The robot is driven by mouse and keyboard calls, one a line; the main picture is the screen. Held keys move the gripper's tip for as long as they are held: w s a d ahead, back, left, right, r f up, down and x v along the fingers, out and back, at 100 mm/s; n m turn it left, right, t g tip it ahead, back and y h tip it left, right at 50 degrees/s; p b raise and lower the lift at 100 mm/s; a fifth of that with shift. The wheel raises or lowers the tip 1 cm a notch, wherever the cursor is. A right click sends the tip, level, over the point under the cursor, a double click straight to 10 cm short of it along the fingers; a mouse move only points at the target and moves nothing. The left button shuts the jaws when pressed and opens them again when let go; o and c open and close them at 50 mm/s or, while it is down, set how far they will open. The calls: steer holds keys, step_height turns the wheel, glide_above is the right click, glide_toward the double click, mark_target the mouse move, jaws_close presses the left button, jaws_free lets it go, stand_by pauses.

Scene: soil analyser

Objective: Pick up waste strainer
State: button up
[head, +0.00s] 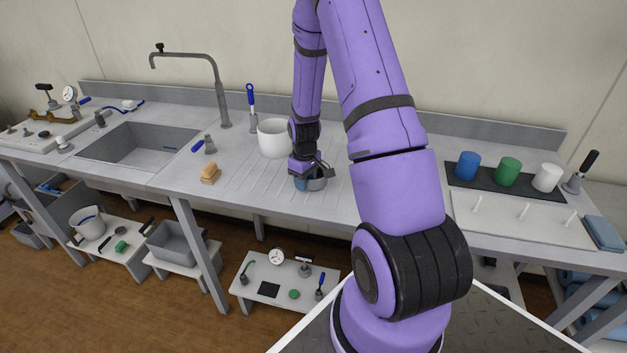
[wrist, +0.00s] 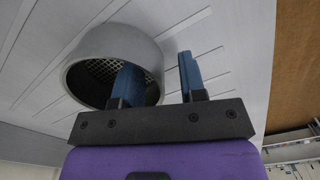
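The waste strainer is a grey round cup with mesh inside; in the head view the strainer (head: 318,184) is at my gripper on the ribbed drainboard, partly hidden by it. In the wrist view the strainer (wrist: 120,40) has its open mouth toward the camera. My gripper (head: 305,182) is low over the worktop. In the wrist view my gripper (wrist: 158,62) has its two blue fingers apart, one overlapping the strainer's mouth and the other outside its right side. A gap shows between the right finger and the wall. Whether the left finger touches it I cannot tell.
A white pot (head: 272,138) stands just behind left of the gripper. A brush (head: 210,174) and a blue-handled tool (head: 251,105) are further left, then the sink (head: 140,146). Blue, green and white cups stand on a dark mat (head: 488,180) at right.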

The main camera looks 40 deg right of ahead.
steer(key=shift+f, duration=0.1)
jaws_close()
steer(key=shift+r, duration=0.2)
